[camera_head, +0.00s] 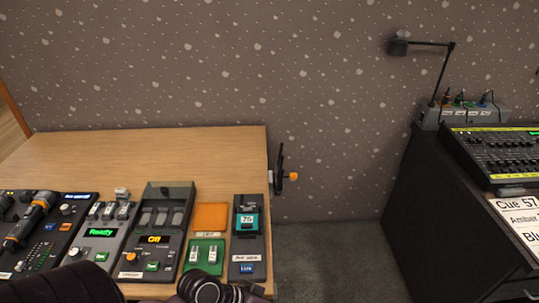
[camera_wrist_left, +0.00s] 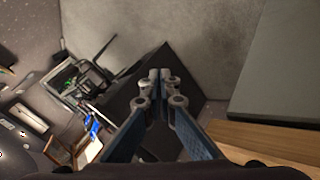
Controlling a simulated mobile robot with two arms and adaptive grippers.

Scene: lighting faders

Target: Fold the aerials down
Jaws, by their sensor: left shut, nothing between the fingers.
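I cannot pick out any part as an aerial for certain. Several small control units stand in a row on the wooden table (camera_head: 170,150). One grey unit with a green "Ready" display (camera_head: 101,232) has several pale levers at its top. Beside it is a dark unit with an orange "Off" display (camera_head: 157,239), with grey pads at its top. My left gripper (camera_wrist_left: 160,76) is shut and empty in the left wrist view, over a dark box-like shape and a grey floor. In the head view, dark arm parts at the bottom edge hide the front of some units. My right gripper is not in view.
Orange and green pads (camera_head: 210,217) and a dark unit with a "75" display (camera_head: 247,221) fill the table's right front. A black bracket with an orange knob (camera_head: 292,176) sticks out at its right edge. A black desk with a mixing console (camera_head: 490,150) stands right, across a floor gap.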

